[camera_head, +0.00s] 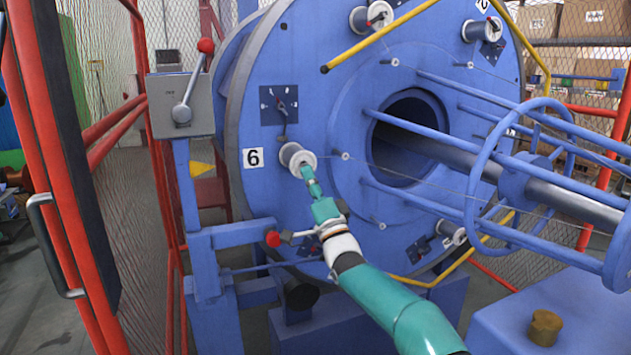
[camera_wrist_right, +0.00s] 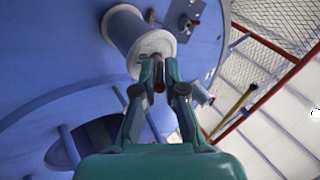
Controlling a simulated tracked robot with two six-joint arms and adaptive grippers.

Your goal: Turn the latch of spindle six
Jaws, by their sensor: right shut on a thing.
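Spindle six (camera_head: 288,151) is a pale spool on the blue disc, beside the white "6" plate (camera_head: 253,158). My right gripper (camera_head: 307,172) reaches its front end from below right. In the right wrist view the same gripper (camera_wrist_right: 159,73) has its fingertips close together at the middle of the pale spool face (camera_wrist_right: 155,43). It is shut on the latch (camera_wrist_right: 159,87), of which only a small red end shows between the fingers. The fingers hide the rest, so I cannot tell the latch's angle. My left gripper is not in view.
Other spindles (camera_head: 370,18) sit around the disc. A square dial plate (camera_head: 279,105) is above spindle six. Blue rods (camera_head: 450,148) and a hoop surround the central shaft at right. A red-knobbed lever (camera_head: 273,239) is below left of my gripper; a red guard frame (camera_head: 60,180) stands at left.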

